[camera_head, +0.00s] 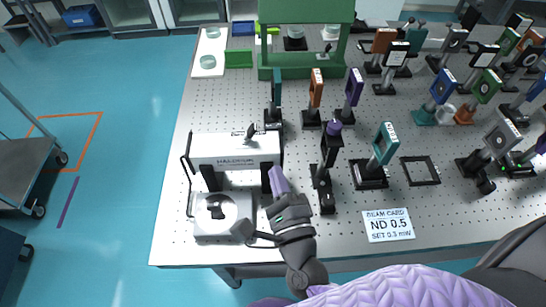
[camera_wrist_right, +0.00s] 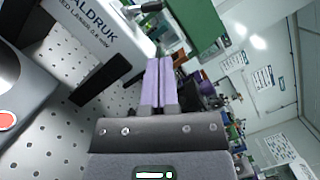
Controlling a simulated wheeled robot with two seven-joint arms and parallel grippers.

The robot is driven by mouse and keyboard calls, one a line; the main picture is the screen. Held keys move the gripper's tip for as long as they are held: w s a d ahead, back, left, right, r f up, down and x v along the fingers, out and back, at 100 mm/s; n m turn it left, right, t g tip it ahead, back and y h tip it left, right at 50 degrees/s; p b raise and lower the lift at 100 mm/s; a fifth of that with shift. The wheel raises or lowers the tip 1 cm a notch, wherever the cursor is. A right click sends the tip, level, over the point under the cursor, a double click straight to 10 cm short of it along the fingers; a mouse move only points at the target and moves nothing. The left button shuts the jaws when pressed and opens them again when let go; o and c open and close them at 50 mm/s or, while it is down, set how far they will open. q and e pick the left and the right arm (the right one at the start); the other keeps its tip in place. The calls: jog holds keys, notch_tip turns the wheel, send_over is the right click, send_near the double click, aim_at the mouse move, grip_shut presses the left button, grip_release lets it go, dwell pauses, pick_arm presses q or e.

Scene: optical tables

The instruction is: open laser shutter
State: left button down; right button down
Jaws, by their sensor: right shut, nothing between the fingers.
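The laser (camera_head: 225,150) is a white box with dark lettering on black supports, at the left front of the perforated table. It also shows at the upper left of the right wrist view (camera_wrist_right: 95,30). A small dark lever (camera_head: 252,131) stands tilted on its top; I cannot tell surely that this is the shutter. A dark piece also shows at the top of the wrist view (camera_wrist_right: 150,5). My right gripper (camera_head: 276,175), with purple fingers, is shut and empty beside the laser's front right end. Its fingers (camera_wrist_right: 158,75) lie together. My left gripper is not in view.
A white control box (camera_head: 240,205) with a dark switch stands before the laser. Several mounted optics, including a black post mount (camera_head: 328,180) and a teal one (camera_head: 385,145), stand to the right. A beam card (camera_head: 388,226) lies near the front edge. A green frame (camera_head: 305,15) stands behind.

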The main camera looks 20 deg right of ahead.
aim_at(265, 150)
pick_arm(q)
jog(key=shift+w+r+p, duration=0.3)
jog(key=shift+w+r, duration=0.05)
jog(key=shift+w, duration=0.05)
pick_arm(e)
jog(key=w, duration=0.5)
jog(key=w+r, duration=0.1)
jog(key=w, duration=0.2)
jog(key=shift+w+d, duration=0.1)
jog(key=shift+d, duration=0.2)
jog(key=shift+r+p, duration=0.2)
jog(key=shift+p, duration=0.2)
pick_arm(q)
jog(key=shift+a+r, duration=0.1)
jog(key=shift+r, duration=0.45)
pick_arm(e)
jog(key=shift+a+n, duration=0.1)
jog(key=shift+n, duration=0.3)
pick_arm(q)
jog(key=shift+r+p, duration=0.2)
jog(key=shift+p, duration=0.1)
